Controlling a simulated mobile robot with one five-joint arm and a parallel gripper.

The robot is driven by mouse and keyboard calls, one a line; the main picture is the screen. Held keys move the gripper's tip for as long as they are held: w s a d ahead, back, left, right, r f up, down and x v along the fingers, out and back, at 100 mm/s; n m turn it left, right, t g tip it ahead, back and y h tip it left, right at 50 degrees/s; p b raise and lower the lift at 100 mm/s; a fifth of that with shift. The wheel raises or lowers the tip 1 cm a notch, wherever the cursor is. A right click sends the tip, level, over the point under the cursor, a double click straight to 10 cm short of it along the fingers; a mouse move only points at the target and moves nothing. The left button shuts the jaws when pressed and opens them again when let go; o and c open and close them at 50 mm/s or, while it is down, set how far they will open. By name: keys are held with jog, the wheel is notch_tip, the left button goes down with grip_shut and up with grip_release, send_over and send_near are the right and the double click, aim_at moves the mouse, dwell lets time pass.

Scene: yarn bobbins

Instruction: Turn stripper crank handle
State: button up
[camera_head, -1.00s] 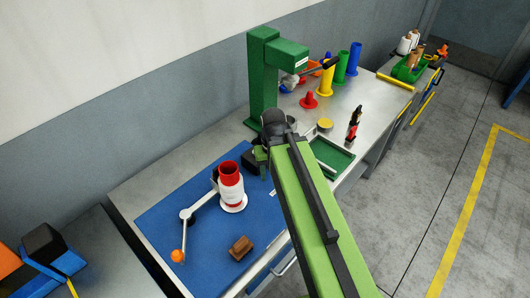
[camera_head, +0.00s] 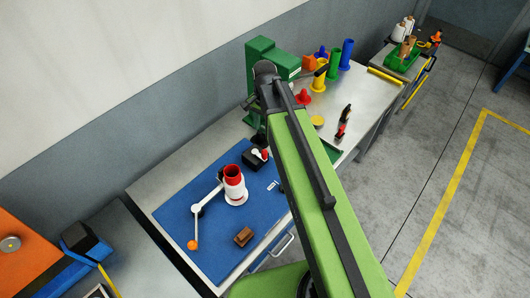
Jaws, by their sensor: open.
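The stripper's crank handle has a pale metal arm (camera_head: 196,228) ending in an orange knob (camera_head: 193,245). It lies over the left part of the blue mat (camera_head: 165,213), its knob toward the front left edge. A pale link runs from the crank's pivot (camera_head: 197,209) toward a white bobbin with a red core (camera_head: 234,181), which stands upright on a white round base. My green arm rises from the lower right, its dark upper joint in front of the green machine. Nothing visibly touches the crank.
A brown block (camera_head: 243,236) lies on the mat right of the crank. A dark box (camera_head: 255,155) stands behind the bobbin. The green machine (camera_head: 272,54) and several coloured bobbins stand farther back. The mat around the knob is clear.

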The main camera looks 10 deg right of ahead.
aim_at(264, 151)
notch_tip(264, 151, down, 17)
jog(key=b, duration=1.6)
jog(key=shift+f+b, duration=0.1)
jog(key=shift+b, duration=0.25)
grip_shut()
